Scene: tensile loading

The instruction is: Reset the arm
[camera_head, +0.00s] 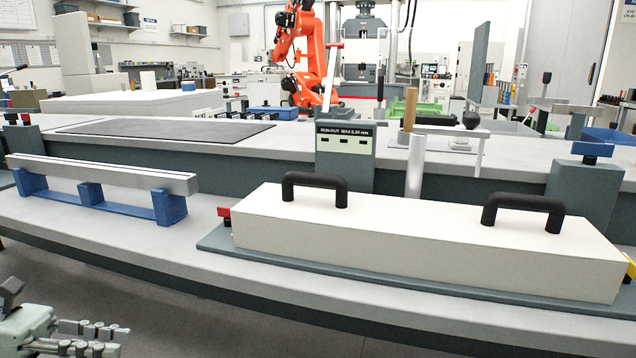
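My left gripper (104,341) shows at the bottom left corner, low in front of the bench. It is pale grey-green with jointed metal fingers pointing right. The fingers look apart and nothing shows between them. It touches nothing that I can see. My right gripper and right arm are not in view.
The near bench (160,245) carries a metal bar (100,172) on blue supports (90,194) and a long white block (420,243) with two black handles. A grey gauge box (345,155) stands behind. An orange robot arm (300,50) is farther back. Bare floor lies before the bench.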

